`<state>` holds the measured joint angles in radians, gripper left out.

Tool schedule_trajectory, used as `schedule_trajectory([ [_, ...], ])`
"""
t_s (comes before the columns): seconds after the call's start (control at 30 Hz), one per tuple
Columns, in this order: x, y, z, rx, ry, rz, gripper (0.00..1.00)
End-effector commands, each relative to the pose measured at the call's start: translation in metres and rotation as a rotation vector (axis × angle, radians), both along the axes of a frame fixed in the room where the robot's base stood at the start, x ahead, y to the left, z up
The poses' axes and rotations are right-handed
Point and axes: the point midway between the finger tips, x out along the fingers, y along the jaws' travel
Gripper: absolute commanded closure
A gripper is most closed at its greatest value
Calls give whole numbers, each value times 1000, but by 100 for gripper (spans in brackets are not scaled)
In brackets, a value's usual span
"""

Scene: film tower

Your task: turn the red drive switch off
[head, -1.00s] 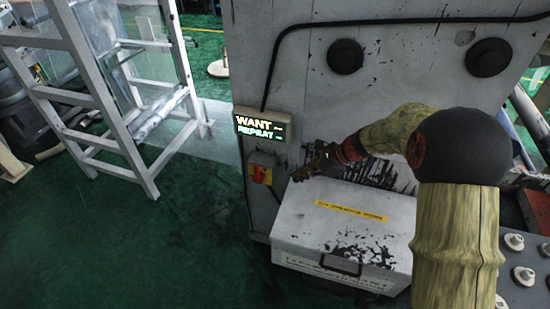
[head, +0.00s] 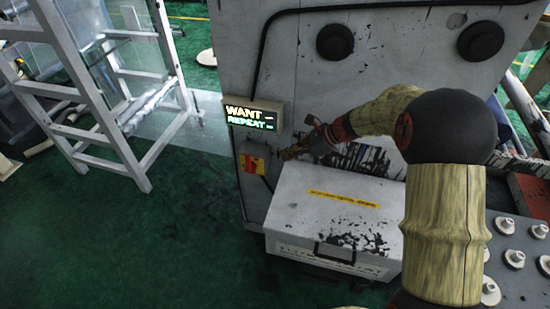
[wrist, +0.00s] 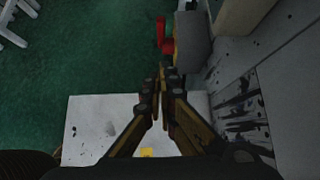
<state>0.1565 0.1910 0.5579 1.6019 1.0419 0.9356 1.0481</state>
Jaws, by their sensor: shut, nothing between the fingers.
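The red drive switch (head: 250,164) is a red handle on a yellow plate, on a small grey box fixed to the front of the white machine, below the lit display. In the wrist view its red handle (wrist: 162,36) sticks out to the left of the grey box, beyond my fingertips. My gripper (head: 288,154) is shut and empty, a little to the right of the switch in the head view and apart from it. In the wrist view my gripper (wrist: 166,72) has its fingertips together, pointing toward the switch box.
A white chest (head: 290,205) with a yellow label stands below my gripper against the machine (head: 235,50). The lit display (head: 251,117) reads WANT and REPEAT. A white ladder-like frame (head: 125,165) stands at the left. The green floor (head: 150,250) in front is clear.

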Motion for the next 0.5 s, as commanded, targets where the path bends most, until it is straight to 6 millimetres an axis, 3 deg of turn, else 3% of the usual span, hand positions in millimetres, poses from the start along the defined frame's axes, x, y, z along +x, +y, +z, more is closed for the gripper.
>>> schedule_trajectory([
  [0.5,23,66,-68,0,-1,4,100],
])
